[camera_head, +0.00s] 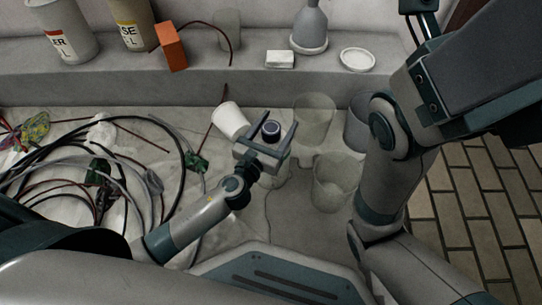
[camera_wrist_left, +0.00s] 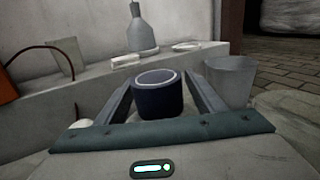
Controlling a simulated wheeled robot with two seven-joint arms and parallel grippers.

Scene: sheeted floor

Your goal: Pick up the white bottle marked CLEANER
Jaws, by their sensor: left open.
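My left gripper (camera_head: 282,136) is open above the sheeted floor, its two fingers on either side of a dark blue, round, cap-like thing (camera_head: 271,131). In the left wrist view, the left gripper (camera_wrist_left: 160,95) has this dark blue thing (camera_wrist_left: 160,96) between its fingers, with gaps at the sides. What lies below it is hidden by the gripper, and no CLEANER marking shows there. A pale container (camera_head: 62,32) with a red-banded label ending in "ER" stands on the ledge at the far left. My right gripper is out of view.
Clear cups (camera_head: 314,118) stand close right of the left gripper, and a white cup (camera_head: 229,119) lies tilted at its left. Tangled cables (camera_head: 95,190) cover the left floor. An orange block (camera_head: 171,46) and a grey flask (camera_head: 310,26) are on the ledge (camera_head: 130,85).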

